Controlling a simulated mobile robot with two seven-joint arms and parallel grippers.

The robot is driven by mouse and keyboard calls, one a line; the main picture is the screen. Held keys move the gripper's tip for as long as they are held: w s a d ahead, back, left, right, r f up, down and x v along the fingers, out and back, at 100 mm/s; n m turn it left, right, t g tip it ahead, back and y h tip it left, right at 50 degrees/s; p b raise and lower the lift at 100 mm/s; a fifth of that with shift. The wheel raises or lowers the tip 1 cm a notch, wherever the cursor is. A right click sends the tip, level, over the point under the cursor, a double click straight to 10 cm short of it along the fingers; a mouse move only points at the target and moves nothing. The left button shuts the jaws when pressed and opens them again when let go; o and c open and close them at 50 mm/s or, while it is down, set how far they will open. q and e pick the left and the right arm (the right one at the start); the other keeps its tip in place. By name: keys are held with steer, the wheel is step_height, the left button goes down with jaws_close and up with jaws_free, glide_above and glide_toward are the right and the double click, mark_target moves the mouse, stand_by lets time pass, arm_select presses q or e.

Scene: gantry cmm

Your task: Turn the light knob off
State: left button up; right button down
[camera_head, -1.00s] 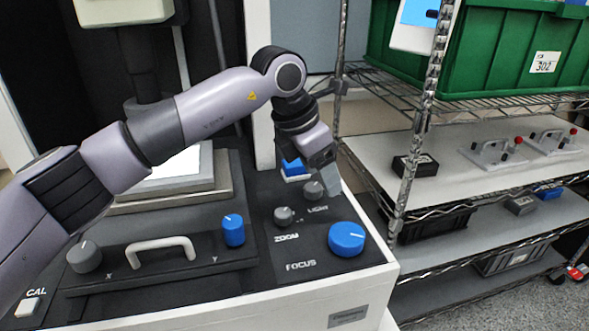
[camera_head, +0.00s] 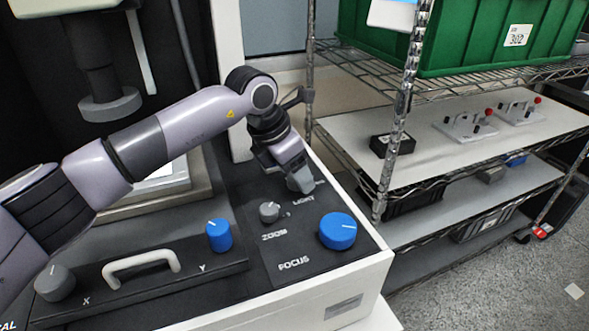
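The light knob (camera_head: 302,186) is a small grey knob above the printed word LIGHT on the dark control panel (camera_head: 255,238). Only a little of it shows. My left gripper (camera_head: 298,176) reaches down over it from behind and hides most of it. The fingertips look very close to or at the knob; whether they touch or grip it I cannot tell. My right gripper is out of view.
The grey zoom knob (camera_head: 269,211) and large blue focus knob (camera_head: 337,231) stand close in front. A blue Y knob (camera_head: 219,235), white handle (camera_head: 141,263) and grey X knob (camera_head: 55,282) are left. A wire shelf (camera_head: 460,150) stands right.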

arm_select(q)
steer(key=shift+d+f, duration=0.1)
steer(key=shift+f, duration=0.25)
steer(key=shift+w, duration=0.1)
steer(key=c, duration=1.1)
steer(key=shift+o, duration=0.2)
